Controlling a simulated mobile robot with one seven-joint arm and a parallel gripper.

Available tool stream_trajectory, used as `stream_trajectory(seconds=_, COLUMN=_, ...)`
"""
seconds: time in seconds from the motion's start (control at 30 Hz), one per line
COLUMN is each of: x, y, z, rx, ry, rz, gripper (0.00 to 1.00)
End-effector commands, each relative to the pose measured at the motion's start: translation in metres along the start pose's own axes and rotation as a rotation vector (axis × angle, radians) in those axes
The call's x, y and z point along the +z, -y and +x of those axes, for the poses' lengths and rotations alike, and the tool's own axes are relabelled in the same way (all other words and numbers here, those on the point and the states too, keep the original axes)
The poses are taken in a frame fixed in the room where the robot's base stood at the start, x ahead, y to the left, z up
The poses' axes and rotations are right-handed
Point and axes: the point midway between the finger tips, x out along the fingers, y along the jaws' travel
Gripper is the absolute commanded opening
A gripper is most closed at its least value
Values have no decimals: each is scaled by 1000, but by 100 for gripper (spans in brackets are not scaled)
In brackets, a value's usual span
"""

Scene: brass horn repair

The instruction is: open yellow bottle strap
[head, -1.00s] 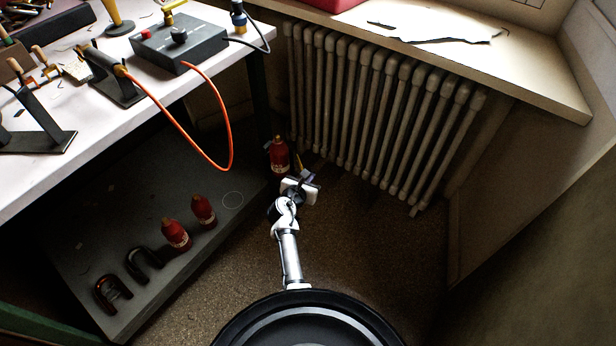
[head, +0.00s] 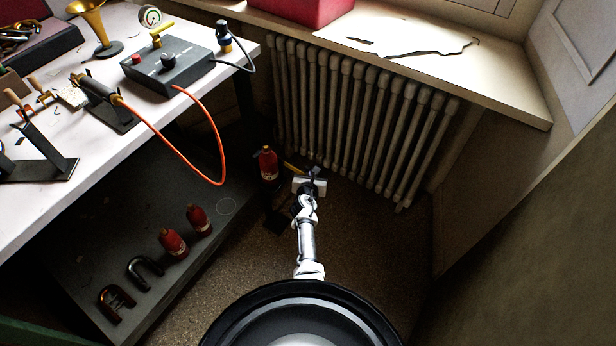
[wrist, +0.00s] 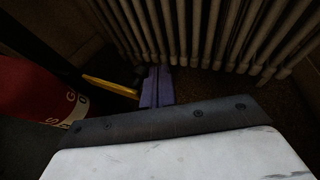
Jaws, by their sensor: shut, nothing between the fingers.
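A red bottle (head: 268,166) stands upright on the floor beyond the low shelf, left of the radiator. A yellow strap piece (head: 291,168) sticks out to its right, towards my gripper. In the wrist view, the red bottle (wrist: 36,92) fills the left edge with part of a pale label, and the yellow piece (wrist: 110,87) slants down to the right. My gripper (head: 317,173) is just right of it. Its purple fingers (wrist: 157,88) are together and empty, close to the yellow tip; I cannot tell whether they touch.
The radiator (head: 360,120) stands close behind my gripper. An orange hose (head: 205,180) hangs from the white bench (head: 75,130). The floor to the right is clear.

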Motion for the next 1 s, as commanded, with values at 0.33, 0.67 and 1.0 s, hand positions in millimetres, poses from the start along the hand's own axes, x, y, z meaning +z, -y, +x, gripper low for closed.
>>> stream_trajectory(seconds=0.33, x=8, y=5, z=18, rx=1, ry=0, rz=0, gripper=0)
stream_trajectory(seconds=0.67, x=8, y=5, z=19, rx=1, ry=0, rz=0, gripper=0)
stream_trajectory(seconds=1.0, x=8, y=5, z=18, rx=0, ry=0, rz=0, gripper=0)
